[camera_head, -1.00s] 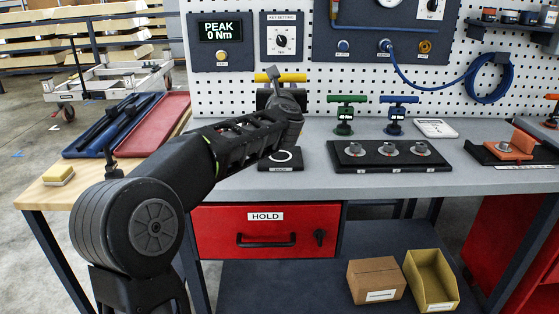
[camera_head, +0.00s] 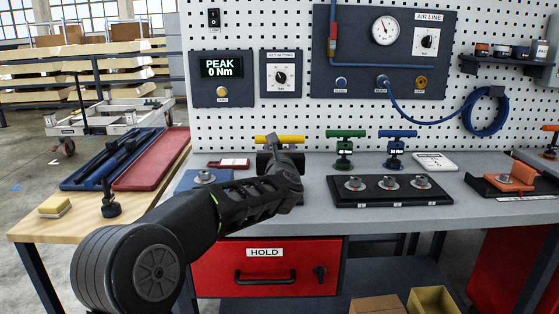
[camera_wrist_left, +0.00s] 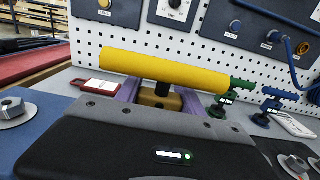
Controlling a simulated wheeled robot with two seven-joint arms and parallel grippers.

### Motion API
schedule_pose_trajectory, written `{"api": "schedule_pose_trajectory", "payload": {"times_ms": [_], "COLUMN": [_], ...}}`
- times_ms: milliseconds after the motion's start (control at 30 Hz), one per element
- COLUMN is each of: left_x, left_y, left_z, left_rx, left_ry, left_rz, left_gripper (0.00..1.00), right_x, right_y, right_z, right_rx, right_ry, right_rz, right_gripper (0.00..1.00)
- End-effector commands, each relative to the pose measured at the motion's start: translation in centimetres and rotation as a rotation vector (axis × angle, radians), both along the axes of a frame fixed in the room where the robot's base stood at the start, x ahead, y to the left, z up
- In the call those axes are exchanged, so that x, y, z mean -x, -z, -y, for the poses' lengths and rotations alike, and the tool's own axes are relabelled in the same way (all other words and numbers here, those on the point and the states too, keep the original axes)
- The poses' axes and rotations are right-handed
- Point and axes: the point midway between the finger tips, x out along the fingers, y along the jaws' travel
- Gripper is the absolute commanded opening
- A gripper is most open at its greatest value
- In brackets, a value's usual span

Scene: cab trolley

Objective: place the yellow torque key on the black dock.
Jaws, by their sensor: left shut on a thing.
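The yellow torque key shows its yellow T-handle (camera_head: 280,139) in the head view, upright, with the bar lying crosswise. In the left wrist view the same handle (camera_wrist_left: 163,70) fills the upper middle, with a yellow body below it between the two fingers. My left gripper (camera_wrist_left: 160,98) is shut on the key below the bar, over the grey bench. The black dock is hidden behind my left arm and gripper in the head view, and I cannot make it out in the wrist view. Whether the key touches it cannot be told. My right gripper is not in view.
A green key (camera_head: 345,148) and a blue key (camera_head: 396,148) stand to the right. In front is a black plate (camera_head: 440,200) with three metal nuts. A blue block with a nut (camera_head: 205,177) and a red tag (camera_head: 229,163) are at left. The pegboard (camera_head: 290,120) rises behind.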

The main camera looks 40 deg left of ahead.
Motion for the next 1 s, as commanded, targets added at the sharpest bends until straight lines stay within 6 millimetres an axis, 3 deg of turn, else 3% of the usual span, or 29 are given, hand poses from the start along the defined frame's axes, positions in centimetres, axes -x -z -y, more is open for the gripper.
{"api": "schedule_pose_trajectory", "payload": {"times_ms": [33, 167, 633, 667, 900, 1000], "left_x": [0.0, 0.0, 0.0, 0.0, 0.0, 0.0], "left_y": [1.2, 2.7, 3.2, 3.3, 3.2, 3.2], "left_z": [0.0, 0.0, 0.0, 0.0, 0.0, 0.0], "left_rx": [-0.002, -0.001, -0.002, 0.000, 0.000, 0.000], "left_ry": [0.000, 0.000, 0.000, 0.001, 0.001, 0.001], "left_rz": [-0.001, 0.002, 0.004, 0.001, 0.000, 0.000], "left_gripper": [0.00, 0.00, 0.00, 0.46, 0.66, 0.67], "right_x": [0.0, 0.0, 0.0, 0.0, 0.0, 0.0], "right_y": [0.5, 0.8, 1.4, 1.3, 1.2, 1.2], "right_z": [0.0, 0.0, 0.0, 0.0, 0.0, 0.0], "right_rx": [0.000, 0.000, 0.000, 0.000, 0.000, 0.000], "right_ry": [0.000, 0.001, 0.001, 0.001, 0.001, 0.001], "right_rz": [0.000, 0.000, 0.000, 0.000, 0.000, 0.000], "right_gripper": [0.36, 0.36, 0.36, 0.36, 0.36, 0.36]}}
